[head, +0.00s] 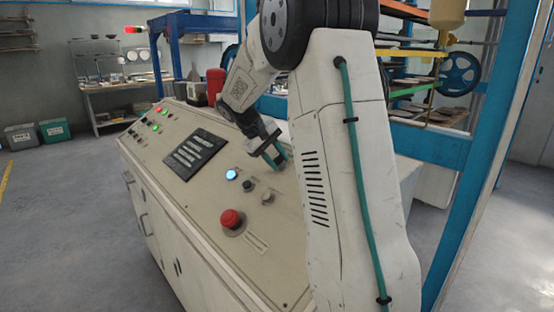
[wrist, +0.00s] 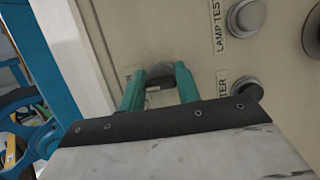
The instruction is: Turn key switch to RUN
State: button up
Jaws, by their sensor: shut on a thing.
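The key switch (wrist: 160,83) shows as a dark piece on the beige panel in the wrist view. The two teal fingers of my gripper (wrist: 160,72) stand on either side of it and are shut on it. Most of the switch is hidden by the fingers and the dark gripper body. A partly covered letter shows just left of the fingers; I cannot tell which way the key points. In the head view my gripper (head: 278,158) reaches down to the console's upper right area, and the key switch cannot be made out there.
The console (head: 200,205) carries a lit blue lamp (head: 231,174), a black knob (head: 248,185), a grey knob (head: 267,197), a red mushroom button (head: 232,220) and a dark display (head: 195,153). In the wrist view a grey button (wrist: 245,17) sits near the LAMP TEST label. Blue framing stands behind.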

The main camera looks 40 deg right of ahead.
jog(key=o, duration=1)
jog(key=v, duration=0.8)
jog(key=shift+f, duration=0.1)
